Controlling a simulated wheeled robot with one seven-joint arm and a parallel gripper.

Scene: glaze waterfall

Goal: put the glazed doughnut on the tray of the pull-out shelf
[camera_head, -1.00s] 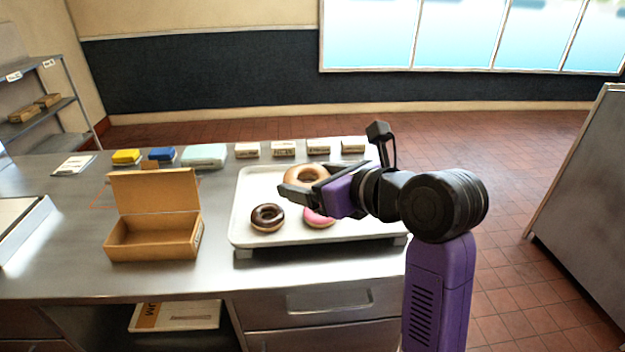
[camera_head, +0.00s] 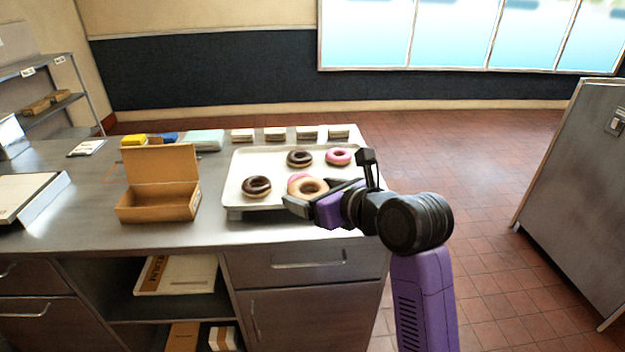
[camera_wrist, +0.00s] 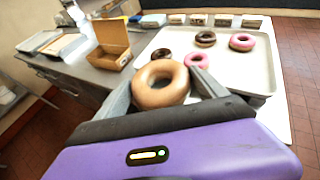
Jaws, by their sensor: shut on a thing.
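The glazed doughnut (camera_head: 308,188), a plain tan ring, is held in my gripper (camera_head: 305,201) above the near edge of the white tray on the counter. In the wrist view the glazed doughnut (camera_wrist: 160,84) sits between the two fingers of my gripper (camera_wrist: 162,88), which are shut on it. The pull-out shelf with its tray cannot be made out for certain. A pale flat item with a brown strip (camera_head: 176,275) lies in the open bay under the counter.
The white counter tray (camera_head: 235,190) holds chocolate doughnuts (camera_head: 257,186) and pink doughnuts (camera_head: 338,156). An open cardboard box (camera_head: 158,201) stands left of it. A drawer (camera_head: 310,262) is closed below the counter. Red floor is free between counter and grey cabinet (camera_head: 580,190).

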